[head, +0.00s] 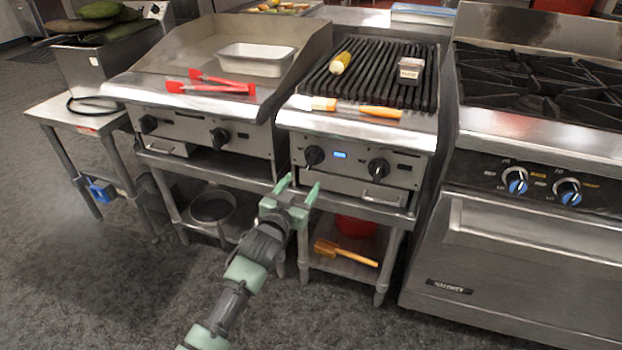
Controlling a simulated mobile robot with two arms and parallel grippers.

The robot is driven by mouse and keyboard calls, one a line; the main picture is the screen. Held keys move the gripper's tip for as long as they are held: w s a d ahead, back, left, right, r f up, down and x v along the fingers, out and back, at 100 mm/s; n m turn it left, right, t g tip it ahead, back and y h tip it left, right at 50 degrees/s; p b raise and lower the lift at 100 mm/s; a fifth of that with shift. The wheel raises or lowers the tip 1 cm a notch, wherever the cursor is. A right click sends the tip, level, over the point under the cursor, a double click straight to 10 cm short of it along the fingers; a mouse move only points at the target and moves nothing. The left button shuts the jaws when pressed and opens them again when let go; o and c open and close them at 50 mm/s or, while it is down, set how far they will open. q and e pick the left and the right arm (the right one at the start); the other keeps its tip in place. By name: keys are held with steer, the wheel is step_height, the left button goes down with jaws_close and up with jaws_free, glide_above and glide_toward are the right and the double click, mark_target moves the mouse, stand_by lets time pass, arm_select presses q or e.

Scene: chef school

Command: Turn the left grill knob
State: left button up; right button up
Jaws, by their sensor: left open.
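The grill (424,134) stands in the middle with black bars on top and two black knobs on its front panel. The left grill knob (314,156) is uncovered and sits left of a small lit blue display (340,155). The right grill knob (378,168) is to the display's right. My left gripper (299,186) is open and empty, with its green fingers pointing up toward the grill front. Its fingertips appear just below the left knob and do not cover it. I cannot tell how far in front of the panel they are. My right gripper does not show.
A brush (350,106), corn (341,62) and a small container (410,70) lie on the grill. A stove (540,130) stands right. The floor in front is clear.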

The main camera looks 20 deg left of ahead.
mark_target(310, 162)
arm_select(q)
steer(key=shift+t, duration=0.3)
steer(key=w, duration=0.2)
steer(key=w+r+b, duration=0.1)
steer(key=w, duration=0.1)
steer(key=w+r, duration=0.1)
steer(key=w, duration=0.2)
steer(key=shift+w+d+r, duration=0.1)
steer(key=shift+r, duration=0.15)
steer(key=shift+w+b, duration=0.3)
steer(key=shift+w, duration=0.15)
steer(key=c, duration=1.1)
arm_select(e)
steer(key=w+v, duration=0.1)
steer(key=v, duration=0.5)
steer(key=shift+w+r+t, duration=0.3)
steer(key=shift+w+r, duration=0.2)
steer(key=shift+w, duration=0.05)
